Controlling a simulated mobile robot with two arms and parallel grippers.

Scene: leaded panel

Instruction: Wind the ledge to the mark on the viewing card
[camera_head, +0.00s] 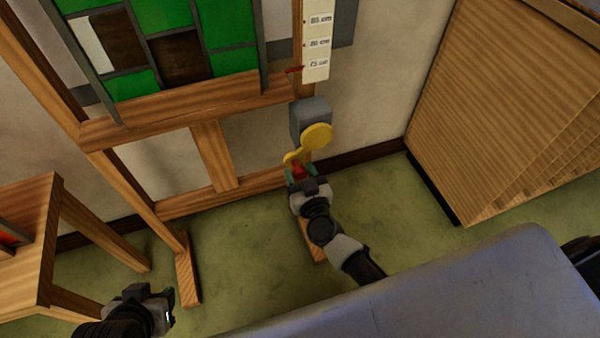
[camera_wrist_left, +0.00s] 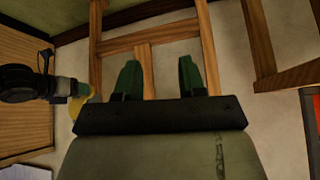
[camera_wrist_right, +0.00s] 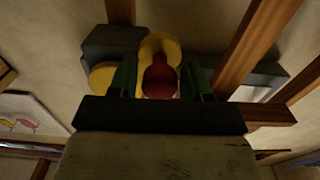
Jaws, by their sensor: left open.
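A stained-glass panel (camera_head: 190,40) in green, brown and white stands on the wooden ledge (camera_head: 190,105) of a frame. A white height scale (camera_head: 317,45) with cm labels is on the post at right; a red pointer (camera_head: 293,70) sits near its lowest label. Below is a grey box (camera_head: 311,115) with a yellow crank (camera_head: 316,136) and red knob (camera_wrist_right: 160,78). My right gripper (camera_head: 300,172) has its fingers on both sides of the knob, spread about as wide as the left's. My left gripper (camera_head: 172,305) is open and empty, low at left. I cannot identify the viewing card.
A wooden table (camera_head: 40,235) stands at the left. A large ribbed wooden cabinet (camera_head: 500,100) is at the right. The frame's feet (camera_head: 188,270) rest on the green floor (camera_head: 235,255). A white card-like piece with small coloured marks (camera_wrist_right: 25,115) shows in the right wrist view.

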